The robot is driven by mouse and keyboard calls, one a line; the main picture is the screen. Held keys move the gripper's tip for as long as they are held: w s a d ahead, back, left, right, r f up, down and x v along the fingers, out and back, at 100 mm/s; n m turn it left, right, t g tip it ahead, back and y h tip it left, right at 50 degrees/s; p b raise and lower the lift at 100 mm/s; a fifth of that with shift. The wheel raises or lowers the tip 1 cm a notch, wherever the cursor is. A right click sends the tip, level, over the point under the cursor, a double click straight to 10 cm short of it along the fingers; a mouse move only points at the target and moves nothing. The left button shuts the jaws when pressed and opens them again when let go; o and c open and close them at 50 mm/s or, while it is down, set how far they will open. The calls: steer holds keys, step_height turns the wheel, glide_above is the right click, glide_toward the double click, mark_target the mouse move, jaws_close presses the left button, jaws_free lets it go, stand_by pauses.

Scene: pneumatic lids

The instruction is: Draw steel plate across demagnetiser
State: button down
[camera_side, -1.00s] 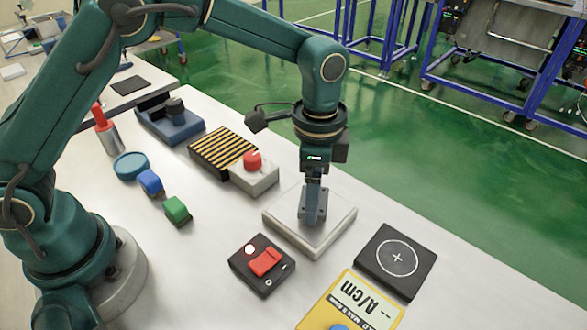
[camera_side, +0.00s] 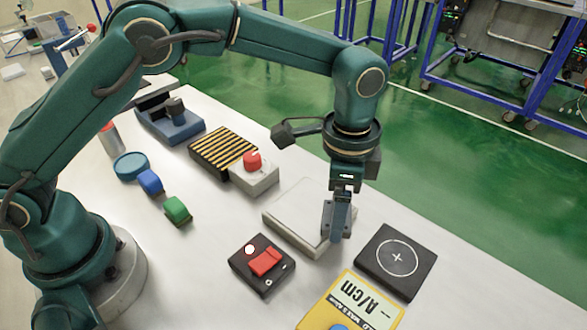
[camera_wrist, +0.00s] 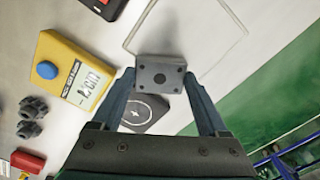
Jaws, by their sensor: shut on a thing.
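The steel plate (camera_wrist: 148,86), a small grey block with corner holes and a dark centre hole, is between the fingers of my gripper (camera_wrist: 159,76) in the wrist view. In the side view my gripper (camera_side: 338,222) points down and holds the plate (camera_side: 328,215) upright at the right end of a flat pale-topped block (camera_side: 295,213), which looks like the demagnetiser. I cannot tell whether the plate touches its top. The fingers hide part of the plate in the side view. A black box with a red rocker switch (camera_side: 265,262) stands in front of the pale block.
A black pad with a circled cross (camera_side: 396,261) lies right of the pale block. A yellow A/cm meter (camera_side: 352,302) is in front of it. A striped block (camera_side: 222,152) with a red-knobbed box (camera_side: 254,174) stands behind left. Green (camera_side: 177,210) and blue (camera_side: 150,182) blocks lie left.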

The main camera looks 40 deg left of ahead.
steer(key=shift+d, duration=1.45)
steer(key=shift+d+r, duration=0.45)
steer(key=shift+r, duration=0.3)
steer(key=shift+d+r, duration=0.2)
steer(key=shift+r, duration=2)
steer(key=shift+r, duration=0.1)
